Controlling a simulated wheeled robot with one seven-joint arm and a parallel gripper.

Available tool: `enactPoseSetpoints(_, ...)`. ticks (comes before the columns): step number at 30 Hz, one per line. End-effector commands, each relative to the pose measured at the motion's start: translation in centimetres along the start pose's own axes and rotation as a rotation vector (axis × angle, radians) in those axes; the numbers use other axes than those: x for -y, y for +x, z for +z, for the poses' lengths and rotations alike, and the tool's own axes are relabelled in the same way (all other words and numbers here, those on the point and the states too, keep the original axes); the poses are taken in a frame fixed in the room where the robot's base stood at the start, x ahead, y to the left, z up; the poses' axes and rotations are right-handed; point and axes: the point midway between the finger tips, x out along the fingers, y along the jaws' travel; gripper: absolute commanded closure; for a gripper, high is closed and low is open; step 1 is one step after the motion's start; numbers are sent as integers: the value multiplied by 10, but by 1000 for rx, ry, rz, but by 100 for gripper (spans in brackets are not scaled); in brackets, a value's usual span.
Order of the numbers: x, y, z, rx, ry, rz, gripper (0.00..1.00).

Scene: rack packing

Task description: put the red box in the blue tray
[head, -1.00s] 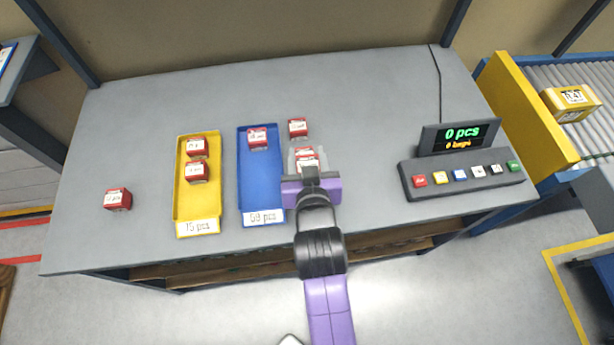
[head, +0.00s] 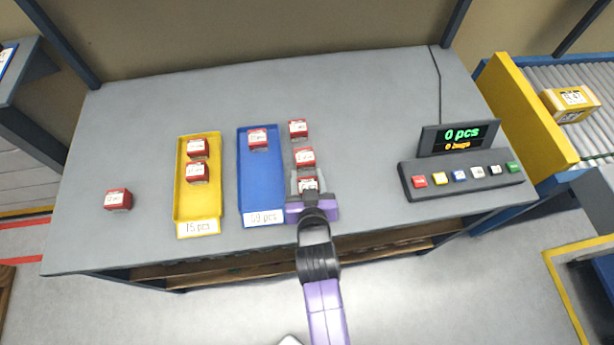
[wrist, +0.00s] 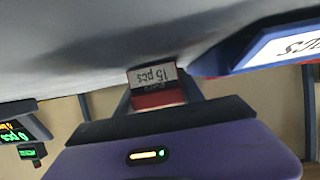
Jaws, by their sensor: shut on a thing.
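My gripper (head: 308,182) is shut on a red box (head: 309,184) with a white label, right of the blue tray's front end. The wrist view shows the held red box (wrist: 158,98), its label reading 15 pcs, between the fingers; I cannot tell whether it touches the table. The blue tray (head: 260,185) has a 59 pcs label at its front and one red box (head: 257,138) near its back; its front and middle are empty. Two more red boxes stand beyond my gripper, one nearer (head: 304,156) and one farther (head: 298,128).
A yellow tray (head: 198,210) labelled 15 pcs, left of the blue one, holds two red boxes. Another red box (head: 118,200) stands alone at the far left. A display (head: 460,137) reading 0 pcs and a button panel (head: 465,180) stand at the right.

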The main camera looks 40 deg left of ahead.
Motion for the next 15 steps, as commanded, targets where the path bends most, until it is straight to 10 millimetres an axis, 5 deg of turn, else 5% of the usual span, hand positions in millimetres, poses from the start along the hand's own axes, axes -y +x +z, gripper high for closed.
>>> enactPoseSetpoints(5,0,2,4,0,0,0,98)
enactPoseSetpoints(6,0,2,5,0,0,0,53)
enactPoseSetpoints(9,0,1,4,1,0,0,33)
enactPoseSetpoints(15,0,1,4,1,0,0,33)
